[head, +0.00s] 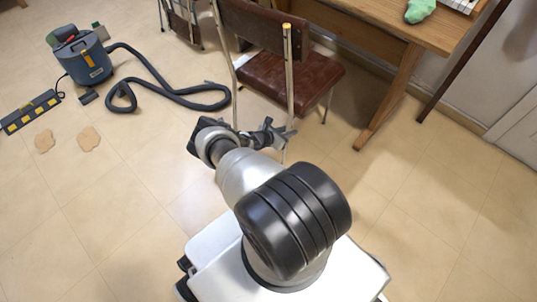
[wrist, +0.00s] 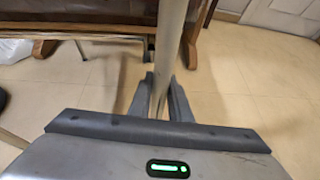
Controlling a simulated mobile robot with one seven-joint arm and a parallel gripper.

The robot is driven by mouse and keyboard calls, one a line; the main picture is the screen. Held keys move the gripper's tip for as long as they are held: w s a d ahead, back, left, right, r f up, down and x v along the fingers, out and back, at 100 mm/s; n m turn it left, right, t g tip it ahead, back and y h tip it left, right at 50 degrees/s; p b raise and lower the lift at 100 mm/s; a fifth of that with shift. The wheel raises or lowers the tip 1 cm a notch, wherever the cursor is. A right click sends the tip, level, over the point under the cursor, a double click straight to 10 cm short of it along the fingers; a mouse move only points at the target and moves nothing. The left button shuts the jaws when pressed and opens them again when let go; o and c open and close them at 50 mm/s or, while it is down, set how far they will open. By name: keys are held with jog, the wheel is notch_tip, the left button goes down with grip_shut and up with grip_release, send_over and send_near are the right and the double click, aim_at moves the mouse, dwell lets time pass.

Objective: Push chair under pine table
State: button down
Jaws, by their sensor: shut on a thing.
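The chair (head: 300,76) has a brown padded seat and back on pale metal tube legs. It stands upright beside the pine table (head: 383,95), left of the table's slanted leg, with its backrest towards me. My gripper (head: 275,130) is at the near side of the chair, low by a rear leg. In the wrist view my gripper (wrist: 158,95) has its two dark fingers on either side of a pale upright chair tube (wrist: 169,45), and is shut on it. The chair's far legs are partly hidden.
A blue vacuum cleaner (head: 83,60) with a dark hose (head: 165,83) lies on the floor to the left. A black and yellow power strip (head: 30,111) and two tan patches are near it. Another chair (head: 181,20) stands behind. A green cloth (head: 419,10) lies on the table.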

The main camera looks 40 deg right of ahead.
jog(key=w+d, duration=0.1)
jog(key=d, duration=0.4)
jog(key=shift+w+d+r, duration=0.35)
jog(key=shift+w+r, duration=0.05)
jog(key=shift+r, duration=0.05)
jog(key=c, duration=1.8)
grip_release()
jog(key=o, duration=0.4)
jog(key=shift+s+a+f, duration=0.1)
jog(key=shift+f, duration=0.05)
jog(key=shift+o, duration=0.2)
jog(key=shift+s+f, duration=0.1)
jog(key=shift+a, duration=0.15)
jog(key=a+p, duration=0.1)
jog(key=a, duration=0.9)
jog(key=shift+p, duration=0.4)
jog(key=shift+s+f, duration=0.1)
